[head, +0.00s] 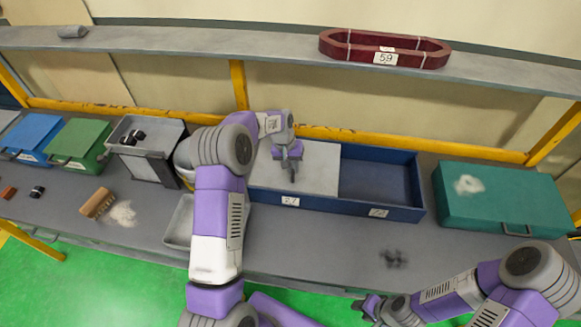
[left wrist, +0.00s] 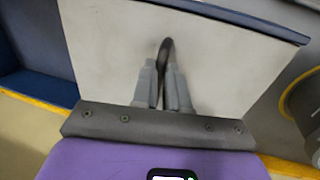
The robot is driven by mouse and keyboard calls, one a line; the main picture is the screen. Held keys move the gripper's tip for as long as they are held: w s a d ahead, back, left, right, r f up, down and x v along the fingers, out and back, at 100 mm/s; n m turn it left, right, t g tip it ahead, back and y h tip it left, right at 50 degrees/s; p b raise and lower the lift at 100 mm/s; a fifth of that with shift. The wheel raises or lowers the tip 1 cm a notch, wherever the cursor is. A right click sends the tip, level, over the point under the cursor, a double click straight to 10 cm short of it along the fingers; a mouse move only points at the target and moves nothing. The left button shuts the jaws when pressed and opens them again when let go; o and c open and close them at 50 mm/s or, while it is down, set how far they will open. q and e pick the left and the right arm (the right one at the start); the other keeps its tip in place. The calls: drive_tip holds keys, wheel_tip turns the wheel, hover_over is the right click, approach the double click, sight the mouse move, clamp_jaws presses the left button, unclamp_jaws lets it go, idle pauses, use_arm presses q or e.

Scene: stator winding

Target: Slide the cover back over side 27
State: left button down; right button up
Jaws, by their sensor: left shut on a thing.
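A long blue box (head: 404,213) stands on the bench with a number label at the left and another at the right of its front; both are too small to read surely. A pale grey cover (head: 318,170) lies over its left part; the right part is open and looks empty. My left gripper (head: 291,172) is over the cover, shut on its dark handle. In the left wrist view the handle (left wrist: 167,48) stands between the fingertips (left wrist: 165,70), with the cover (left wrist: 225,60) behind. My right gripper (head: 369,304) is low at the bench's front, its opening unclear.
A teal case (head: 500,198) stands right of the box. A dark small item (head: 393,258) lies on the bench in front. A grey bin (head: 147,150), green box (head: 82,143) and brush (head: 97,203) are at left. A dark red ring (head: 375,50) sits on the shelf above.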

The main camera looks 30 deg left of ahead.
use_arm(q)
drive_tip(key=shift+a+r, duration=0.1)
drive_tip(key=c, duration=1.1)
unclamp_jaws()
drive_tip(key=shift+c, duration=0.2)
wheel_tip(320, 180, up, 7)
drive_tip(key=a, duration=0.1)
drive_tip(key=shift+s+a+r, duration=0.2)
drive_tip(key=shift+s+a, duration=0.05)
